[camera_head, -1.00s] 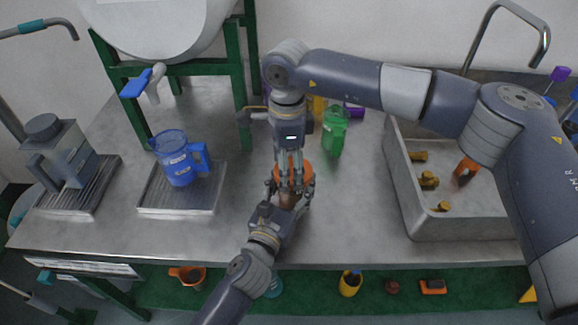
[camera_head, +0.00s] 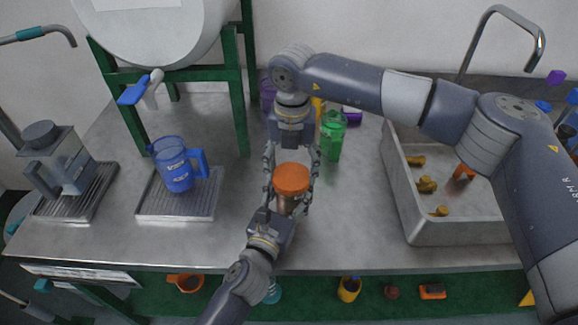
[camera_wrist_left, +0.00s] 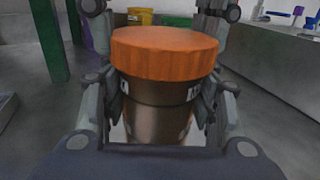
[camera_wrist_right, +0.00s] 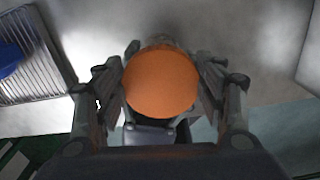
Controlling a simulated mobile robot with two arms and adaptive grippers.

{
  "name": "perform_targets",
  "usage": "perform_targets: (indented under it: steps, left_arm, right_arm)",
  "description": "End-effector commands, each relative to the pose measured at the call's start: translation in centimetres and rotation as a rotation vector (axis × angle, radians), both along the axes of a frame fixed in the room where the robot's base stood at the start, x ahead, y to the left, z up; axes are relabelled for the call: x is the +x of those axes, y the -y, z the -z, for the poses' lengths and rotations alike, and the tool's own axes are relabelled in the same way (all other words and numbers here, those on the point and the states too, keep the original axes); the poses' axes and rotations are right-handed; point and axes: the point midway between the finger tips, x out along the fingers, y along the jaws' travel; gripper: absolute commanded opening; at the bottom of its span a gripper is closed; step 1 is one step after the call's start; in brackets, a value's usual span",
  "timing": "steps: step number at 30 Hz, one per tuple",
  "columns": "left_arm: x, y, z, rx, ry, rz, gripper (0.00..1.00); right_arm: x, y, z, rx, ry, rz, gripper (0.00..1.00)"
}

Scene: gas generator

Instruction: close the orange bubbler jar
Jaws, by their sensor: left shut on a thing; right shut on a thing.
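The bubbler jar is a brownish cylinder (camera_wrist_left: 160,115) with a broad orange lid (camera_head: 291,178) on top. It stands upright near the table's front middle. In the left wrist view the lid (camera_wrist_left: 165,52) sits level on the jar, with no clear gap seen. My left gripper (camera_head: 285,205) comes from the front and is shut on the jar body below the lid. My right gripper (camera_head: 292,163) points down from above, its fingers on opposite sides of the lid. In the right wrist view the round lid (camera_wrist_right: 161,82) lies between those fingers; the exact contact is hard to see.
A green bottle (camera_head: 332,136) stands close behind on the right, with purple and yellow items nearby. A blue jug (camera_head: 174,165) stands on a metal drip tray (camera_head: 150,205) to the left. A sink (camera_head: 397,190) with small brown pieces is at the right. Table between tray and jar is clear.

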Motion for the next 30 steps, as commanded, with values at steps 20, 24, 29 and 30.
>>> perform_targets:
  steps: [20,24,29,30]
  left_arm:
    - [-0.1,0.0,0.1,0.001,-0.003,0.001,0.0]
    - [-0.1,0.0,0.1,0.001,-0.003,0.0,0.0]
    - [-0.1,0.0,0.1,0.001,-0.003,0.0,0.0]
    - [-0.1,0.0,0.1,0.001,-0.003,0.001,0.0]
  right_arm:
    - [-0.8,1.1,0.0,0.001,0.003,1.191,0.5]
    - [-1.1,1.2,0.0,0.001,0.001,1.418,0.5]
    - [-1.3,1.1,0.0,0.001,0.001,1.588,0.5]
    - [-1.3,1.1,0.0,0.001,0.001,1.611,0.5]
